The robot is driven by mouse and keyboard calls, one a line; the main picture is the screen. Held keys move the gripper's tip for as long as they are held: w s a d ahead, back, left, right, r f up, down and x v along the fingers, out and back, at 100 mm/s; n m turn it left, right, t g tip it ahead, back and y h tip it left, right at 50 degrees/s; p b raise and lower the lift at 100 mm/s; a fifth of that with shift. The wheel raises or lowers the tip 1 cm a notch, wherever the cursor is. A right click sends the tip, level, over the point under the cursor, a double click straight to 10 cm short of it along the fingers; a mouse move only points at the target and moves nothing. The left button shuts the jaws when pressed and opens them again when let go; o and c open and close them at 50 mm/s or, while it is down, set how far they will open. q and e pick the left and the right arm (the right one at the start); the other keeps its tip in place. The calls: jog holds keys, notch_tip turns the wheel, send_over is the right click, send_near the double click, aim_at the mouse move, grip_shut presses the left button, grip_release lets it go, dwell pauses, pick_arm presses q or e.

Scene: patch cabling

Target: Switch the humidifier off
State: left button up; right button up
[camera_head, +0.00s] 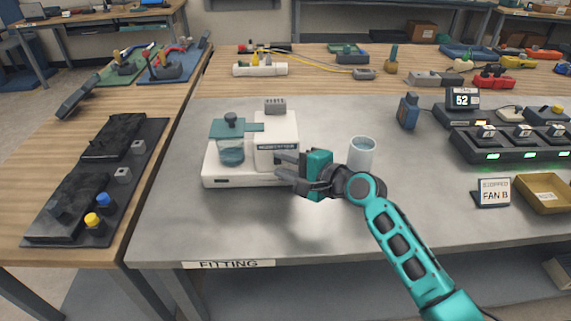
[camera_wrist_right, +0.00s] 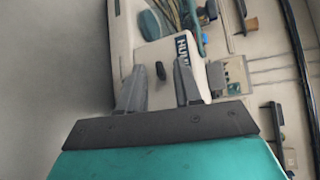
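The white humidifier (camera_head: 276,133) stands on the grey table mat, left of centre, with a blue-green water tank (camera_head: 231,151) on its left side. In the right wrist view, its white body (camera_wrist_right: 155,50) bears dark lettering. A small dark switch-like part (camera_wrist_right: 160,71) shows on the white face, between the fingers in the picture. My right gripper (camera_head: 281,166) is at the humidifier's front right, its fingers pointing at it. The fingers are apart with nothing held, as the wrist view (camera_wrist_right: 160,66) also shows. Whether they touch the body I cannot tell. My left gripper is out of view.
A pale cup (camera_head: 361,152) stands just behind my right wrist. A charger row with green lights (camera_head: 510,145), a FAN B sign (camera_head: 493,192) and a yellow tray (camera_head: 545,193) are at the right. A black board (camera_head: 110,185) lies left. The mat's front is clear.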

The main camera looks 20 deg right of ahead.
grip_shut()
dwell(0.3)
jog(key=shift+f, duration=0.1)
